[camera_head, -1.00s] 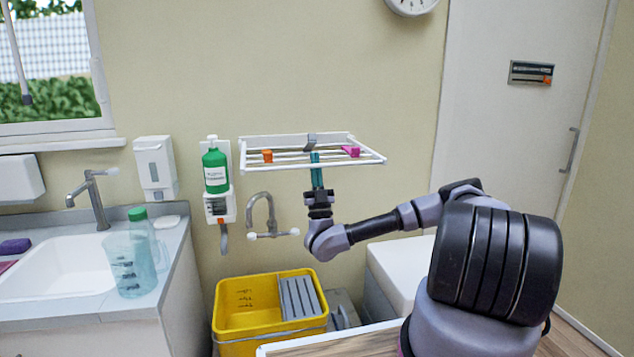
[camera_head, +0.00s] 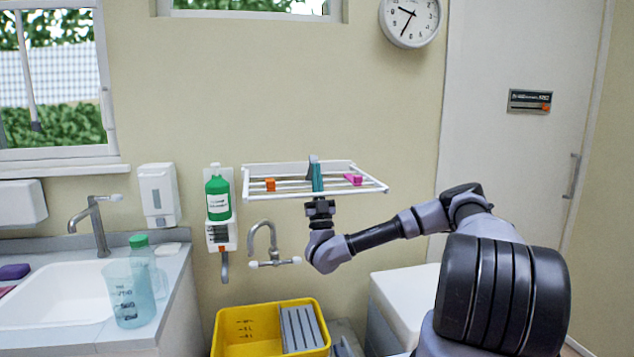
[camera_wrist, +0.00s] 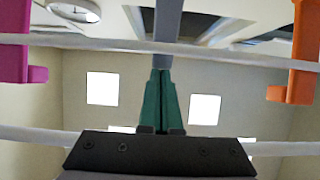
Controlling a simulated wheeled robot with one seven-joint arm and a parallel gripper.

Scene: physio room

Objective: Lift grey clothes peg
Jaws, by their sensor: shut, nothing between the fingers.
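The grey clothes peg (camera_head: 310,167) sits on the white wall drying rack (camera_head: 371,186), between the orange and pink pegs. In the head view it is partly hidden by the teal fingers of my gripper (camera_head: 315,160). My gripper points up from below, its fingers reaching up through the rack bars right beside the peg. In the wrist view the grey peg (camera_wrist: 168,30) is a vertical bar at top centre. The fingers of my gripper (camera_wrist: 161,72) come together at its lower end, shut with nothing held. I cannot tell whether they touch the peg.
An orange peg (camera_head: 270,184) and a pink peg (camera_head: 353,179) hang on the rack at either side. A green soap bottle (camera_head: 217,197) is on the wall to the left. A tap (camera_head: 262,240) and yellow bucket (camera_head: 250,332) are below.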

